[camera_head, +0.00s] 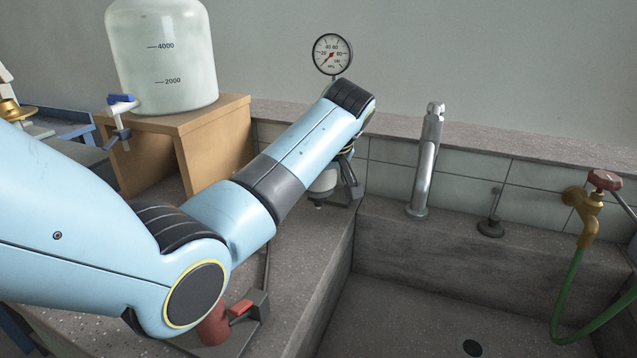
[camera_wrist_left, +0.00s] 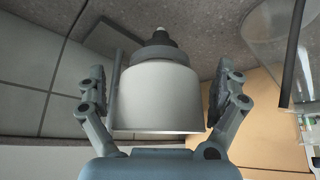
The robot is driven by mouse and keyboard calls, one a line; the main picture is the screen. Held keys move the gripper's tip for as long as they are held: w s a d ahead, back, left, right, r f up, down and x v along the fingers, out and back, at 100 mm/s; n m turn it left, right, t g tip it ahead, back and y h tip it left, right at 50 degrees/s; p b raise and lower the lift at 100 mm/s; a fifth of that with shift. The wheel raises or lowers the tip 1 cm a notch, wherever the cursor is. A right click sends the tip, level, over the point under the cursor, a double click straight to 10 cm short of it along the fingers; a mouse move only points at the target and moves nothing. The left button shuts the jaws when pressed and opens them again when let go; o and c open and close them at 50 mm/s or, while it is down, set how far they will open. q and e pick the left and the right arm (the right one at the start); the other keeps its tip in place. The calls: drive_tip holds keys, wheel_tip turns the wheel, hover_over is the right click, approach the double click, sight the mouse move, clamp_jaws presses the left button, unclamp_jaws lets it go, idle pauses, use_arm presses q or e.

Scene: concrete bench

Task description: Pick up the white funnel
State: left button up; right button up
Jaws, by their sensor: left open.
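The white funnel (camera_wrist_left: 160,97) fills the middle of the left wrist view, a wide white cylinder with a dark collar and narrow stem (camera_wrist_left: 160,38) toward the top of the picture. My left gripper (camera_wrist_left: 168,92) is open, with one finger on each side of the funnel. My right gripper is not in view.
A large carboy (camera_head: 165,60) with a blue-handled tap stands on a wooden stand (camera_head: 215,140) at left. A pressure gauge (camera_head: 332,54) rises behind. A sink (camera_head: 420,310) with a chrome faucet (camera_head: 427,165) lies right, with a brass tap and green hose (camera_head: 575,285). A red-and-grey object (camera_head: 225,322) sits below my arm.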

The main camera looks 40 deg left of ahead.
use_arm(q)
drive_tip(key=c, duration=1.2)
drive_tip(key=shift+c, duration=0.2)
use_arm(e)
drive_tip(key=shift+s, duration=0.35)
